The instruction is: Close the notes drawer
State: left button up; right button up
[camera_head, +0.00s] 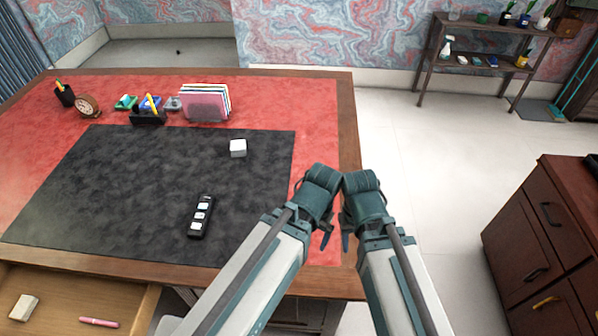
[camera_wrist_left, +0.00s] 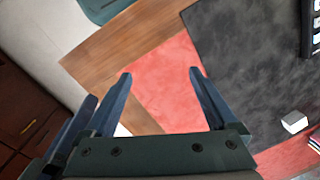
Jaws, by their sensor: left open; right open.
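A wooden drawer (camera_head: 140,299) is pulled open under the desk's front edge at the lower left of the head view. It holds a cream block (camera_head: 22,307) and a pink pen (camera_head: 99,322); its front is out of frame. My left gripper (camera_head: 326,241) and my right gripper (camera_head: 346,242) are side by side over the desk's right front corner, well right of the drawer. In the left wrist view my left gripper (camera_wrist_left: 162,73) has its fingers wide apart with nothing between them. The right gripper is open, mostly hidden behind its wrist.
The red-topped desk (camera_head: 318,110) carries a black mat (camera_head: 150,215) with a remote-like object (camera_head: 201,216) and a white cube (camera_head: 238,148). Stationery lines the back. A dark drawer cabinet (camera_head: 550,245) stands right, with free floor (camera_head: 440,160) between.

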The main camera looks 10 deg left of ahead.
aim_at(65, 298)
jog(key=u, duration=0.45)
jog(key=k+u, duration=0.15)
jog(key=u, duration=0.3)
jog(key=j+u, duration=0.1)
jog(key=u, duration=0.35)
jog(key=k+u, duration=0.1)
jog(key=u, duration=0.35)
jog(key=j+u, duration=0.1)
jog(key=u, duration=0.35)
jog(key=j+u, duration=0.1)
jog(key=u, duration=0.35)
